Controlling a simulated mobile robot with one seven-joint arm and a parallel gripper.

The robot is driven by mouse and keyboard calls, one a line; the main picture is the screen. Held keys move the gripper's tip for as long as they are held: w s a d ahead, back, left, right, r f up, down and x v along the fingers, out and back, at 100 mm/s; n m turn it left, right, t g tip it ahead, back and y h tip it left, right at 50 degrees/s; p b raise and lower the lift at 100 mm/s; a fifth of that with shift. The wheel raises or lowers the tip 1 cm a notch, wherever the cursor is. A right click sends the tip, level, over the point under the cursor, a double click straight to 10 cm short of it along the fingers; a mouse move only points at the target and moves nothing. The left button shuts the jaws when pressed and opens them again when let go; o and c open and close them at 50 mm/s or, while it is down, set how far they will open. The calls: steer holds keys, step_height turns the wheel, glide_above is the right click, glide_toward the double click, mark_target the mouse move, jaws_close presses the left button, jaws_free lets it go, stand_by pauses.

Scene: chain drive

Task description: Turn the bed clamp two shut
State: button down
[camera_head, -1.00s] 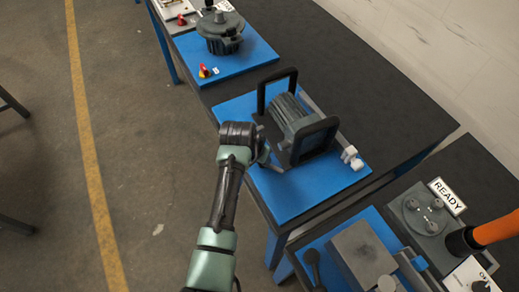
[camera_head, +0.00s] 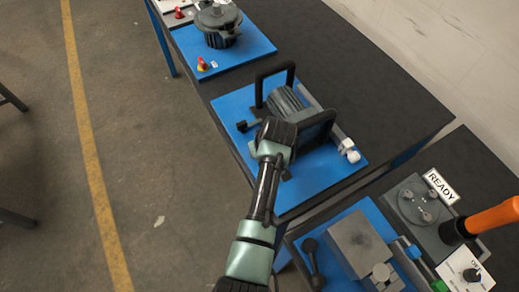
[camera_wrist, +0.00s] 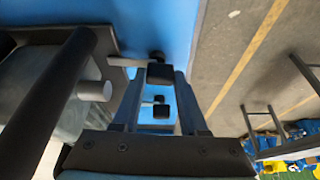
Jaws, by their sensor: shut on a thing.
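In the wrist view, my gripper (camera_wrist: 160,88) reaches from the bottom with a finger on each side of a black block-shaped handle (camera_wrist: 161,74), which I take to be bed clamp two's. The gripper is shut on it. A grey rod (camera_wrist: 124,62) runs left from the handle. A smaller black block (camera_wrist: 162,111) shows between the fingers. In the head view, my gripper (camera_head: 275,138) is at the near side of the grey motor (camera_head: 285,101); its fingertips and the held handle are hidden. Another black clamp handle (camera_head: 243,126) stands to its left.
The motor sits between two black hoop handles (camera_head: 318,126) on a blue plate (camera_head: 325,172). A white-ended rod (camera_head: 347,148) lies right of it. A READY sign (camera_head: 441,187) and an orange-handled part (camera_head: 490,220) are at lower right. Open floor lies left.

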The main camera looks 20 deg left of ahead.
steer(key=shift+n, duration=0.5)
steer(key=shift+c, duration=2.2)
jaws_free()
steer(key=shift+d, duration=0.1)
steer(key=b+v, duration=0.1)
steer(key=v, duration=1.2)
steer(key=shift+w+d, duration=0.15)
steer(key=shift+d, duration=0.05)
steer(key=shift+f, duration=0.1)
